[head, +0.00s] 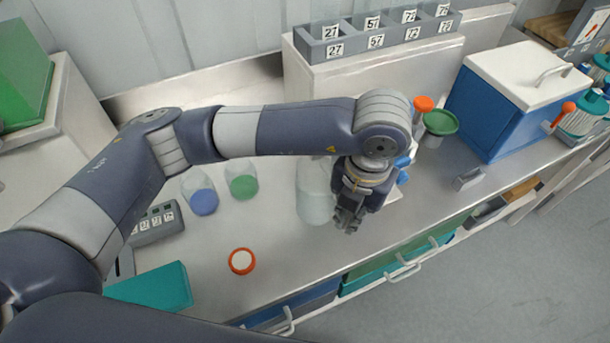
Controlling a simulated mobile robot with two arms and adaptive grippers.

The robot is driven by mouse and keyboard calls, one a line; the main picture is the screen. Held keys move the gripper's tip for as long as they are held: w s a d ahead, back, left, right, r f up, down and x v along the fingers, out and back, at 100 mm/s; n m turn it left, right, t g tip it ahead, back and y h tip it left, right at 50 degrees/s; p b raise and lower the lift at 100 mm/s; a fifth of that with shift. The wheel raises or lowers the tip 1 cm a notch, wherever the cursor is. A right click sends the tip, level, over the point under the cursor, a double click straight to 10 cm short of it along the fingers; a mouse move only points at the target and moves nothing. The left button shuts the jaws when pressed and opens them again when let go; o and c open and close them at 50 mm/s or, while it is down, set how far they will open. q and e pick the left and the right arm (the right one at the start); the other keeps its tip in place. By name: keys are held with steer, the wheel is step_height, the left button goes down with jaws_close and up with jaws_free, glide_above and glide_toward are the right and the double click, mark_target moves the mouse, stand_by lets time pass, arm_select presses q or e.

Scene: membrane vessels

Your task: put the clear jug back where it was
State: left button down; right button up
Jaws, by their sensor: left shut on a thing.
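The clear jug (314,192) stands upright in the middle of the bench, a see-through vessel with pale contents in its lower part. My left gripper (348,222) points down at the jug's right side. Its fingers are shut on the jug, but the exact grip is partly hidden by the wrist and fingers. My left forearm passes over the jug's top and hides it. I cannot tell whether the jug's base touches the bench. My right gripper is not in view.
Blue (202,194) and green (242,182) vessels stand left of the jug. An orange-rimmed lid (242,261) and teal box (150,289) lie nearer the front. A numbered rack (376,42) is behind. A green-topped container (439,123) and blue cooler (500,115) stand to the right.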

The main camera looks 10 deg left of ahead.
mark_target(318, 171)
arm_select(q)
steer(key=w+a+p, duration=0.1)
steer(key=w+a, duration=0.1)
steer(key=w, duration=0.1)
steer(key=w+a+p, duration=0.1)
steer(key=w+a, duration=0.2)
steer(key=w+a+f+p, duration=0.1)
steer(key=w+a, duration=0.1)
steer(key=w, duration=0.1)
steer(key=shift+w+a+p, duration=0.15)
steer(key=shift+w+p, duration=0.1)
steer(key=shift+p, duration=0.1)
steer(key=f, duration=0.1)
steer(key=f+p, duration=0.1)
steer(key=w+f+p, duration=0.1)
steer(key=shift+a+f, duration=0.1)
steer(key=shift+a, duration=0.25)
steer(key=shift+f, duration=0.25)
steer(key=shift+f, duration=0.1)
steer(key=shift+f, duration=0.15)
steer(key=c, duration=1.7)
jaws_free()
